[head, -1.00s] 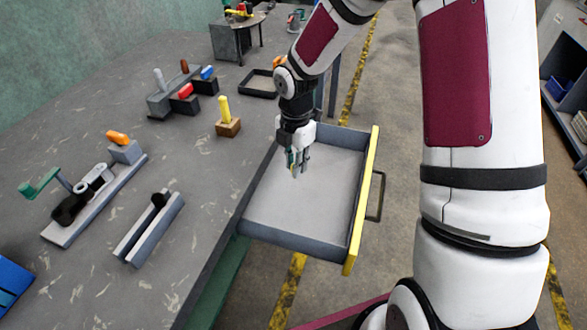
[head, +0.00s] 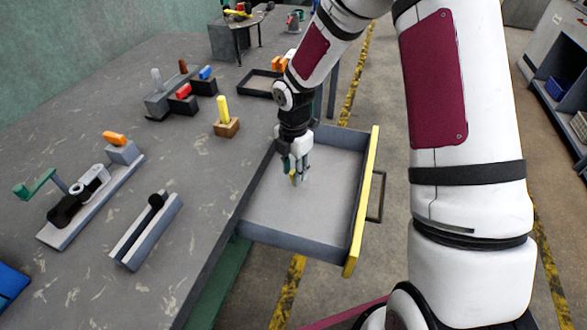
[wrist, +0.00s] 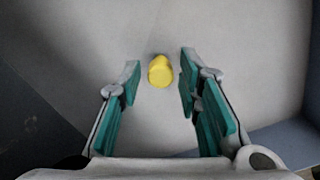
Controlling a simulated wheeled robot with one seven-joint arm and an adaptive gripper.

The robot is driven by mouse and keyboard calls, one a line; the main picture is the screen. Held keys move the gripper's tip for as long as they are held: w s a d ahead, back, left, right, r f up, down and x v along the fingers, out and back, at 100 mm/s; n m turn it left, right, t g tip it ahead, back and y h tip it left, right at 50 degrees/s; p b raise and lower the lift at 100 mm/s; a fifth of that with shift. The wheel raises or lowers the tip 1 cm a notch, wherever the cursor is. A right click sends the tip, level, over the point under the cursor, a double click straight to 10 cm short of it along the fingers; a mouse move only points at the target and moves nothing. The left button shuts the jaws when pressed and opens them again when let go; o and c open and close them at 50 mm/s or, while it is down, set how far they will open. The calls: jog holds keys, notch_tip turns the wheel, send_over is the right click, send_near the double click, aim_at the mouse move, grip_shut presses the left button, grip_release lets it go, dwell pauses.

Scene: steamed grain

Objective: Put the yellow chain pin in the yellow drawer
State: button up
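My gripper (head: 295,175) is inside the open yellow-fronted drawer (head: 361,205), pointing down near its table-side wall. Its green-padded fingers are apart in the wrist view (wrist: 159,82). A yellow pin (wrist: 160,71) shows end-on between the fingertips, with a gap on each side. A small part of this pin (head: 292,178) shows at the fingertips in the head view. I cannot tell for sure whether it touches the drawer floor. Another yellow upright piece (head: 223,109) stands in a wooden block on the table.
The grey table (head: 205,170) lies left of the drawer. It holds a grey fixture with an orange piece (head: 114,138), a grooved rail (head: 147,230), dark blocks with coloured pieces (head: 182,98) and a black tray (head: 262,83). The rest of the drawer floor is clear.

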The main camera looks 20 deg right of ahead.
jog(key=shift+r, duration=0.15)
jog(key=s+d+r+m+h+p, duration=0.1)
jog(key=s+r+m, duration=0.2)
jog(key=r, duration=0.7)
jog(key=s+d+r+m+p, duration=0.1)
jog(key=s+r+m, duration=0.15)
jog(key=r, duration=0.75)
jog(key=s+r+m+t, duration=0.1)
jog(key=s+r+m, duration=0.2)
jog(key=s+m, duration=0.3)
jog(key=s+r+m, duration=0.3)
jog(key=s+m, duration=0.3)
jog(key=s, duration=0.5)
jog(key=s+r+m+t+y, duration=0.1)
jog(key=s+r+m, duration=0.2)
jog(key=s+m, duration=0.3)
jog(key=s, duration=0.3)
jog(key=shift+s+a+t, duration=0.3)
jog(key=shift+s+a, duration=0.05)
